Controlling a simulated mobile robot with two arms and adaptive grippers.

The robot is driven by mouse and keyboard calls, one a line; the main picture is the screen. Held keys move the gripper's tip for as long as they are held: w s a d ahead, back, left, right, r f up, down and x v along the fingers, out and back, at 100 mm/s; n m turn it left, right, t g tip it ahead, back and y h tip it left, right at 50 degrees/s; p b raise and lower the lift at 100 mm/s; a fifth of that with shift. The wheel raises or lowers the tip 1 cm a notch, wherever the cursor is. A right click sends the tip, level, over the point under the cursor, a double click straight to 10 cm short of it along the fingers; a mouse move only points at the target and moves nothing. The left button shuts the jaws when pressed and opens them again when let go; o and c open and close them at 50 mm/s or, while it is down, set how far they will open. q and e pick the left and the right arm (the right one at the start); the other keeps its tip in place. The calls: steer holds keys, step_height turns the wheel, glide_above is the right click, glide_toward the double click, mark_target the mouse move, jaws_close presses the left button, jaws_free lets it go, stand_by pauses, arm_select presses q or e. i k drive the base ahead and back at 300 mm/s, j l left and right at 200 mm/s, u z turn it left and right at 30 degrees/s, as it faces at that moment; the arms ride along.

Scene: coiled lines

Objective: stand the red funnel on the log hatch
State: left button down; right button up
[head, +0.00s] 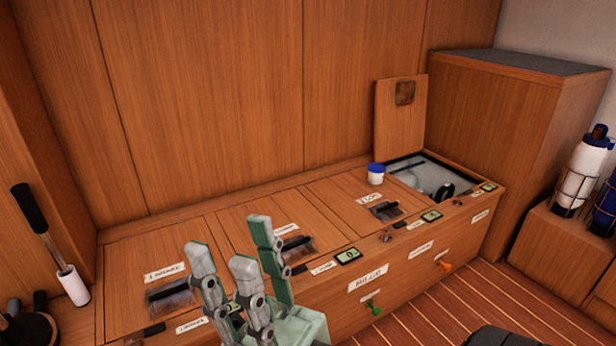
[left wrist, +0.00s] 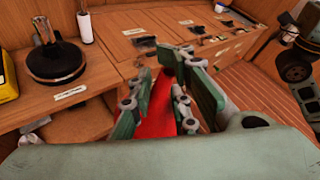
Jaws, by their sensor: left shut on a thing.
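A red piece (left wrist: 155,123), which looks like the funnel, is held between the fingers of my left gripper (left wrist: 165,85) in the left wrist view. The fingers and palm hide much of it. In the head view a long wooden bench has closed hatches in a row. The hatch labels are small; the one on the third hatch (head: 336,196) may read LOG, but I cannot be sure. My right gripper (head: 232,250) is in front of the left and middle hatches, fingers spread and empty. The left gripper is not visible in the head view.
A white jar with a blue lid (head: 376,174) stands at the third hatch's back right. The far right compartment (head: 430,177) is open, its lid (head: 400,115) upright behind.

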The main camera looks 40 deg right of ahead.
mark_target(341, 194)
steer(key=i+l+z, duration=0.1)
steer(key=l+z, duration=0.3)
steer(key=i+l+z, duration=0.1)
steer(key=l+z, duration=0.25)
steer(key=i+l+z, duration=0.15)
steer(key=z, duration=0.25)
steer(key=i+l+z, duration=0.15)
steer(key=z, duration=0.2)
steer(key=i+l, duration=0.4)
steer(key=i+l+z, duration=0.15)
steer(key=i+l, duration=0.2)
steer(key=i, duration=0.15)
